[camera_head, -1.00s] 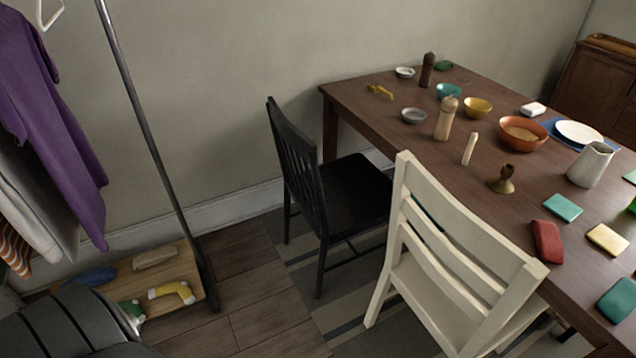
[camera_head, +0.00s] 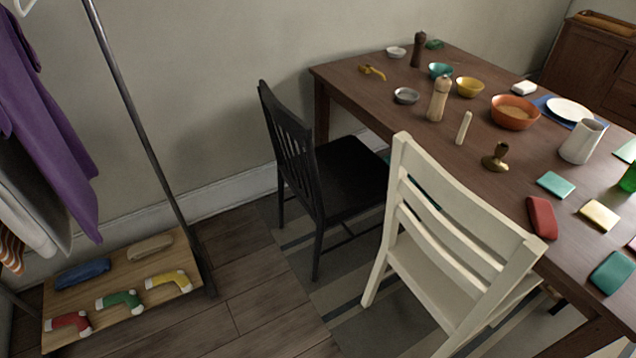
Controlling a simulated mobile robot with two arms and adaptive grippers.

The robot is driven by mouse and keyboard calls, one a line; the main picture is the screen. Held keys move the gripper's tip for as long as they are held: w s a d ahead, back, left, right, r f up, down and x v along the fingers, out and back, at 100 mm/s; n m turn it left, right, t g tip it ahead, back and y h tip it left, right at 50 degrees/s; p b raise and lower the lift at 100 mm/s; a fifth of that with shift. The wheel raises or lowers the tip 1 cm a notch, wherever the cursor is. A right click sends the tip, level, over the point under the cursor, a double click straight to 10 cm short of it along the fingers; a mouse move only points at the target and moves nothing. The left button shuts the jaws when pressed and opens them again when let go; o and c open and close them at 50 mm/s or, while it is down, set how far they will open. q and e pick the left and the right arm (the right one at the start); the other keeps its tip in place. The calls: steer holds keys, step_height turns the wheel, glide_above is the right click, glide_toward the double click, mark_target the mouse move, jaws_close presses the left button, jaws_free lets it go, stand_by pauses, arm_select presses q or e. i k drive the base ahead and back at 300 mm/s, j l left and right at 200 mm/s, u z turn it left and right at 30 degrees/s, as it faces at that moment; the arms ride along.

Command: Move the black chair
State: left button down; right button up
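The black chair (camera_head: 345,182) stands upright at the left end of the wooden table (camera_head: 352,88), close to the wall. Its slatted back (camera_head: 290,150) faces left, and its seat points toward the table. The white chair (camera_head: 452,238) stands in front and to the right of it and hides a little of its right side. Neither of my grippers shows in this view, and nothing is touching the black chair from the left.
A clothes rack (camera_head: 140,130) with a purple garment (camera_head: 45,130) stands at the left. Its low wooden board (camera_head: 105,262) holds several soft items. The floor (camera_head: 260,290) between rack and chairs is clear. A striped rug (camera_head: 335,285) lies under the chairs. Bowls and tableware cover the table.

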mark_target(337, 180)
steer(key=i+j+z, duration=0.1)
steer(key=j, duration=0.2)
steer(key=i+j+z, duration=0.2)
steer(key=j, duration=0.45)
steer(key=i+j+z, duration=0.1)
steer(key=i+j, duration=0.15)
steer(key=j, duration=0.05)
